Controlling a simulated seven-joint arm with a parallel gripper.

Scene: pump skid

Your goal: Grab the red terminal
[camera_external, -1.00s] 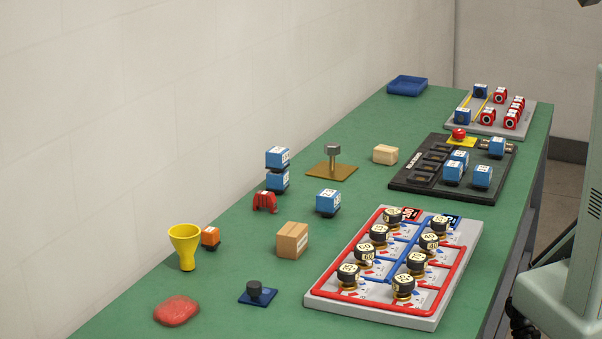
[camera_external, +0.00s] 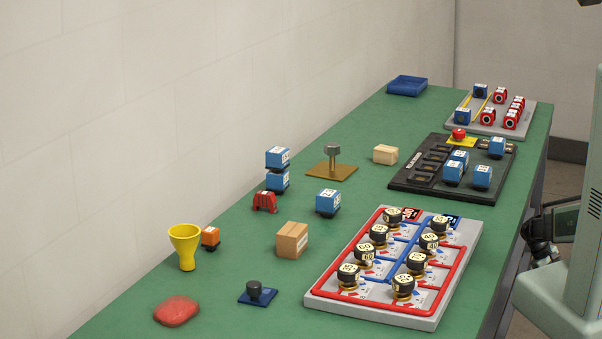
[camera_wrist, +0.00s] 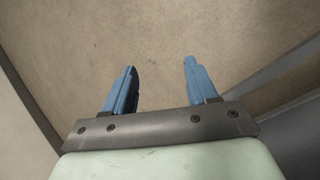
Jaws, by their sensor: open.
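A small red piece with a forked lower edge (camera_external: 265,202), which looks like the red terminal, lies on the green table just in front of two stacked blue blocks (camera_external: 277,170). Several red round-faced parts (camera_external: 511,119) sit on the grey board at the far right; I cannot tell whether any of these is a terminal. My gripper (camera_wrist: 160,68) shows in the wrist view with two blue fingers wide apart and nothing between them. The wrist view shows only a plain brownish surface beyond the fingers, and none of the task's objects.
A grey board with red and blue pipes and black knobs (camera_external: 460,268) fills the near right. A black panel (camera_external: 425,183) lies behind.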

